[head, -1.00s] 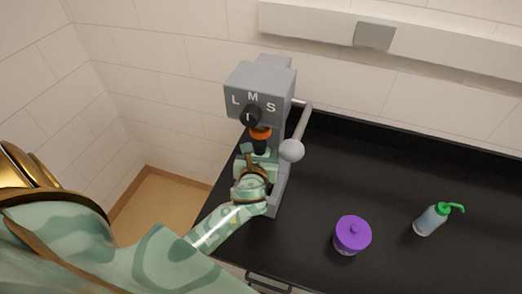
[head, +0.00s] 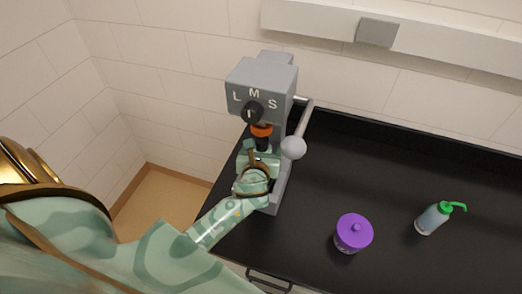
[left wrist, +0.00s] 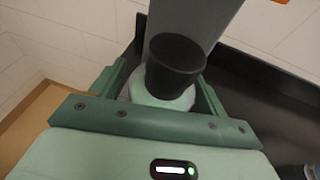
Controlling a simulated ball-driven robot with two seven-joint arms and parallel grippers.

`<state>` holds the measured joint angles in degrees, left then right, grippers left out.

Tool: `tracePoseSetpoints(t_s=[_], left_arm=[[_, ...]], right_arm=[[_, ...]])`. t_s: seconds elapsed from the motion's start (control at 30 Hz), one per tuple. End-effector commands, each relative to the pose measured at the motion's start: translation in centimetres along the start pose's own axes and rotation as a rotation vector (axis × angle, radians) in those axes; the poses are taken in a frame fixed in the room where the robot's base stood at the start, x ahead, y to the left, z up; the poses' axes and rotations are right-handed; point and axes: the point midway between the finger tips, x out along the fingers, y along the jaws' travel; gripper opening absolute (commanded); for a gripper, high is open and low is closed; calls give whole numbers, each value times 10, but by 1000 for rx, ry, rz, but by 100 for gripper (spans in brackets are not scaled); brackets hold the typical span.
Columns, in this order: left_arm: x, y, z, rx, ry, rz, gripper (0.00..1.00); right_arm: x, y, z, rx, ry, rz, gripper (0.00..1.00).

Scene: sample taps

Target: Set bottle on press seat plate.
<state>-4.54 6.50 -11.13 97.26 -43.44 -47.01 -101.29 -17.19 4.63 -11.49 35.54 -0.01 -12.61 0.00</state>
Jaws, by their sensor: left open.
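My left gripper (head: 260,160) is at the front of the grey press (head: 262,88), under its orange collar (head: 262,130). In the left wrist view its green fingers (left wrist: 160,90) are open, one on each side of a pale rounded thing (left wrist: 163,97), which seems to be the bottle. A black tapered piece (left wrist: 175,65) stands directly above it; I cannot tell whether it is the bottle's top or part of the press. The seat plate and the bottle's base are hidden by my gripper, so their contact cannot be seen. My right gripper is out of view.
The press lever with its grey ball knob (head: 293,147) sticks out right of my gripper. The counter between press and jar is clear.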

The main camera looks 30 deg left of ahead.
Motion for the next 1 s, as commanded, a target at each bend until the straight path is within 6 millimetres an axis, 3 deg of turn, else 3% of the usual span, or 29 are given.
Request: tracePoseSetpoints(t_s=[0.53,0.7,1.0], left_arm=[[-107,0,-1,-1,1,0,75],[-119,0,0,-2,0,0,75],[-120,0,0,-4,1,0,75]], right_arm=[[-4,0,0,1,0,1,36],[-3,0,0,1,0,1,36],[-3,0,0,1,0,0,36]])
